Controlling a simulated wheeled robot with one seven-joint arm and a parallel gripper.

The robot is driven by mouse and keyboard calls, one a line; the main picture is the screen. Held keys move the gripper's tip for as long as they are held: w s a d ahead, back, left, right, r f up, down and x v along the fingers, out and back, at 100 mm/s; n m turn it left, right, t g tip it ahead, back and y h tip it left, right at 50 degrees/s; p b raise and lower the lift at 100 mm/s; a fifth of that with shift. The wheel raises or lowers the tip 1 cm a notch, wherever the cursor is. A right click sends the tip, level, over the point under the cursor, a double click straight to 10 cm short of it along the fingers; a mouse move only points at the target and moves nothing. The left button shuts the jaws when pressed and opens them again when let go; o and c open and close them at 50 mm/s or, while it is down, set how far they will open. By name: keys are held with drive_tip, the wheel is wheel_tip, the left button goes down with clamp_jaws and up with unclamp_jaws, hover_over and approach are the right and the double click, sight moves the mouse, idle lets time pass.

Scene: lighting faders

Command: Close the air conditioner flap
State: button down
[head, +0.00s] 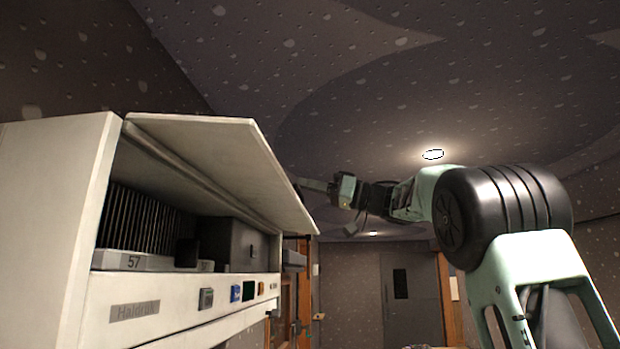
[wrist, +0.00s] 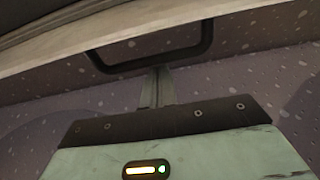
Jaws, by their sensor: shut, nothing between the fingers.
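The air conditioner (head: 60,190) is a pale box at the left of the head view. Its flap (head: 215,160) is open, raised and slanting out to the right from the top edge, with the inside exposed. In the wrist view, the pale flap edge (wrist: 225,12) runs across the top, with a dark bracket-shaped handle (wrist: 150,59) on it. My gripper (head: 305,184) is beside the flap's outer edge. Its fingers (wrist: 158,72) are shut and empty, with the tips at the handle's lower bar; whether they touch it I cannot tell.
Inside the box are dark fins (head: 140,225) and a grey block (head: 238,243). Small coloured buttons (head: 236,293) line the front panel. A grey door (head: 408,295) stands far back. The space right of the flap holds my arm; otherwise it looks open.

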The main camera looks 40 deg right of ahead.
drive_tip(key=shift+f, duration=0.2)
drive_tip(key=shift+d+f+t+y+b, duration=0.1)
drive_tip(key=shift+f+t+y+b, duration=0.4)
drive_tip(key=shift+b, duration=0.6)
drive_tip(key=shift+s, duration=0.1)
